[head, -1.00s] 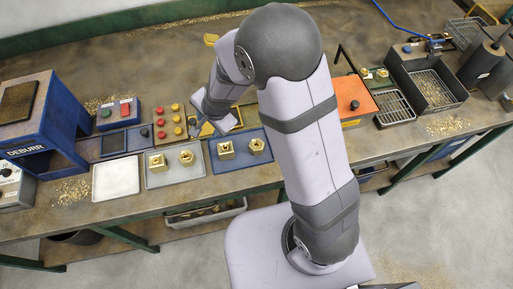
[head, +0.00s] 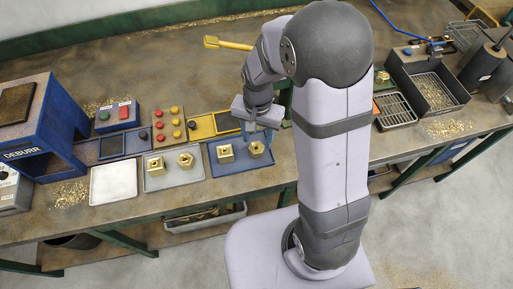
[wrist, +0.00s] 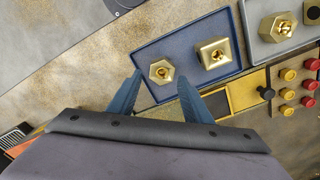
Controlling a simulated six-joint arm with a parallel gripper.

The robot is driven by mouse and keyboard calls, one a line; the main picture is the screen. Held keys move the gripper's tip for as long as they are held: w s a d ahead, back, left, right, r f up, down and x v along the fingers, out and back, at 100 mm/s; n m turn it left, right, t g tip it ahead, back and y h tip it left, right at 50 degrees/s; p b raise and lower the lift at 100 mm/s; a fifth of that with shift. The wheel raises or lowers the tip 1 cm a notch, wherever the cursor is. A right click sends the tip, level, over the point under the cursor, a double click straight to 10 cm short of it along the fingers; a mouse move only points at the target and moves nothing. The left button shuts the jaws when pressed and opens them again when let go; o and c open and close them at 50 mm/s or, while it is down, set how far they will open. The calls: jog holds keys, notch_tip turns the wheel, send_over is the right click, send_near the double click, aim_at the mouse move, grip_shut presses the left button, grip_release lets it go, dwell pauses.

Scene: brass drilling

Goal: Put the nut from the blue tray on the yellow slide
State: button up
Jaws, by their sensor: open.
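The blue tray (head: 213,172) holds two brass pieces. The hexagonal nut (head: 256,148) is on its right, and a square brass block (head: 226,153) is on its left. In the wrist view the nut (wrist: 161,72) appears between the fingertips, with the square block (wrist: 213,53) to its right. My gripper (head: 261,139) is open and empty, its blue fingers pointing down over the nut; I cannot tell the exact height gap. The yellow slide (head: 202,126), with a black knob, lies behind the tray beside a yellow-edged recess. It also shows in the wrist view (wrist: 243,92).
A grey tray (head: 150,184) with two brass pieces lies left of the blue tray. An empty white tray (head: 113,184) is further left. Red and yellow knobs (head: 175,123) stand behind the grey tray. A yellow-handled tool (head: 228,43) lies at the back.

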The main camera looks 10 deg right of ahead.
aim_at(256, 146)
jog(key=shift+a+f+p, duration=0.15)
jog(key=shift+f+p, duration=0.4)
jog(key=shift+f, duration=0.35)
jog(key=shift+f+p, duration=0.45)
jog(key=shift+f, duration=1.3)
jog(key=shift+c, duration=0.3)
grip_shut()
jog(key=shift+r, duration=0.2)
notch_tip(256, 146, up, 10)
jog(key=b, duration=0.2)
jog(key=shift+w+f, duration=0.15)
